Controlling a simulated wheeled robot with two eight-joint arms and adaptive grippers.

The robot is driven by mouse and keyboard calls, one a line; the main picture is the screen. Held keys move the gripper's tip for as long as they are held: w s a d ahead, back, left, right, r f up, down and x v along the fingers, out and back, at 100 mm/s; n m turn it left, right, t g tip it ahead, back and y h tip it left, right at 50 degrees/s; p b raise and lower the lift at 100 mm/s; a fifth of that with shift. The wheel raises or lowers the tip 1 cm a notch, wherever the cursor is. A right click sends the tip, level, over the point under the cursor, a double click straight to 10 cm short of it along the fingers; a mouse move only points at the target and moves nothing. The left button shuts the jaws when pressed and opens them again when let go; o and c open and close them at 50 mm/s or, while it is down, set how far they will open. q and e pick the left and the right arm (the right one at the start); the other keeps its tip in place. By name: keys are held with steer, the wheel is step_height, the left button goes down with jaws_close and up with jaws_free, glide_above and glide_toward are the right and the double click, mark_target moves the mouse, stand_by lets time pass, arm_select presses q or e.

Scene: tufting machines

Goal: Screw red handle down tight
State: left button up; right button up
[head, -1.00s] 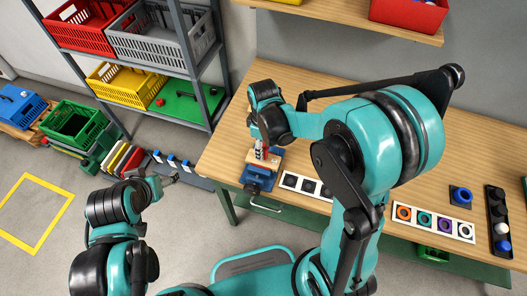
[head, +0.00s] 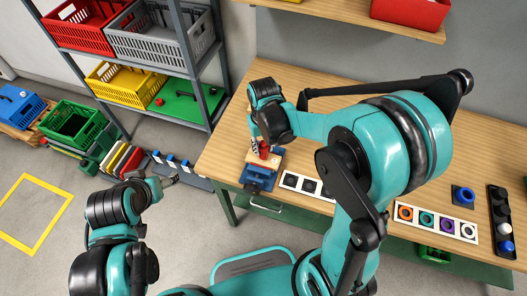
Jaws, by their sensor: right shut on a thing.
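The red handle (head: 265,151) sits on top of a light wooden piece at the blue vise-like fixture (head: 258,178), near the left front edge of the workbench. My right gripper (head: 257,149) reaches down from above and is shut on the red handle. The gripper and wrist hide part of the handle, and its thread does not show. My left gripper (head: 172,180) is off to the left, above the floor and away from the bench. Its fingers are too small to tell open from shut.
The wooden workbench (head: 225,150) carries a white strip with dark squares (head: 300,184), a strip of coloured rings (head: 436,222), a blue block (head: 463,196) and a black rack (head: 497,205). A shelf with crates (head: 160,35) stands at the back left.

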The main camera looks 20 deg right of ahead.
steer(key=m, duration=0.3)
steer(key=shift+f, duration=0.1)
steer(key=m, duration=0.4)
steer(key=shift+m+b, duration=0.3)
steer(key=shift+b, duration=0.05)
steer(key=o, duration=0.9)
steer(key=shift+o, duration=0.2)
